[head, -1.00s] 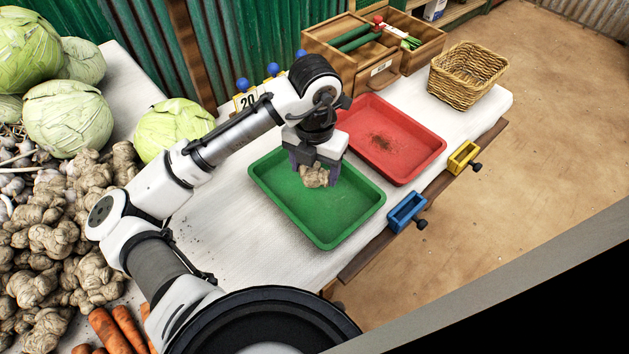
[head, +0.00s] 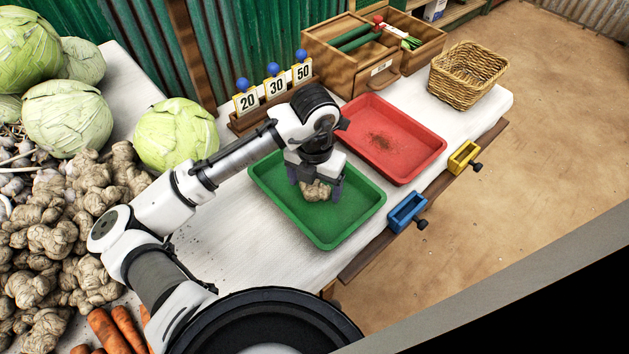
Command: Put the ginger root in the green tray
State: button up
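The ginger root (head: 316,191) is a knobbly tan lump low inside the green tray (head: 330,240), near the tray's middle. My gripper (head: 318,186) points down over the tray with its dark fingers on either side of the root. Whether the fingers press on the root or stand slightly apart from it cannot be told. The root's upper part is hidden by the gripper. Whether its underside rests on the tray floor is hard to see.
A red tray (head: 420,158) with dark crumbs adjoins the green one. Number cards (head: 276,84) stand behind on a wooden block. A wicker basket (head: 468,75), a wooden box (head: 340,62), a cabbage (head: 175,135) and a ginger heap (head: 60,235) surround the area. Blue (head: 407,212) and yellow (head: 463,157) holders line the front edge.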

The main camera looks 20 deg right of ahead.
jog(key=shift+o, duration=0.3)
jog(key=shift+r, duration=0.1)
notch_tip(320, 180, up, 12)
jog(key=shift+p, duration=0.3)
dwell(0.4)
